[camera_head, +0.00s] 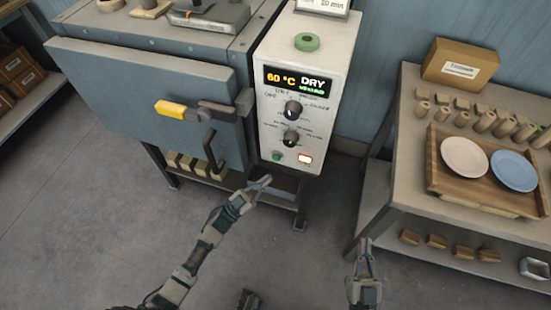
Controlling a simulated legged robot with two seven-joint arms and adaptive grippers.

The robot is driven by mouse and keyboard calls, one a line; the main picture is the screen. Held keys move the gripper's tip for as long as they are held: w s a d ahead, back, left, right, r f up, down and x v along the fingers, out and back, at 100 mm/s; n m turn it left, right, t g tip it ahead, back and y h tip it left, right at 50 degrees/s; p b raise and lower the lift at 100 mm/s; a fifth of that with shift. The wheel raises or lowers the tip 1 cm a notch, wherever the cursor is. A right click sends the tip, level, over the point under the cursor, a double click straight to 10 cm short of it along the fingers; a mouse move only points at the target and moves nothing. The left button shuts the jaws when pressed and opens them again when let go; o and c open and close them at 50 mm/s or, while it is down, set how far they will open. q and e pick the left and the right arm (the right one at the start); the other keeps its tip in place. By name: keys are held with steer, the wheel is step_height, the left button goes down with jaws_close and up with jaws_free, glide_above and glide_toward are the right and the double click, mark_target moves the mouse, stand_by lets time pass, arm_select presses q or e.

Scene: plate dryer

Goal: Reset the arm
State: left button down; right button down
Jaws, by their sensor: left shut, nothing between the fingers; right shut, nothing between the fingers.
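My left gripper (262,184) is shut and empty, just below the dryer's control panel (306,165). My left arm reaches up to it from the bottom of the view. My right gripper (366,245) is shut and empty, pointing up near the left leg of the side table. The dryer (140,90) is blue-grey and its door looks closed. The panel display (297,80) reads 60 °C and DRY. Two black knobs (293,110) sit under it, with a green button (277,156) and a lit button (306,158) below.
The side table (405,175) at the right holds a wooden tray (440,203) with a cream plate (464,157) and a blue plate (513,170). A yellow-and-black door handle (171,109) juts from the dryer. A shelf (40,82) stands far left. The floor (90,230) at the lower left is clear.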

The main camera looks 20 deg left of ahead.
stand_by(0.3)
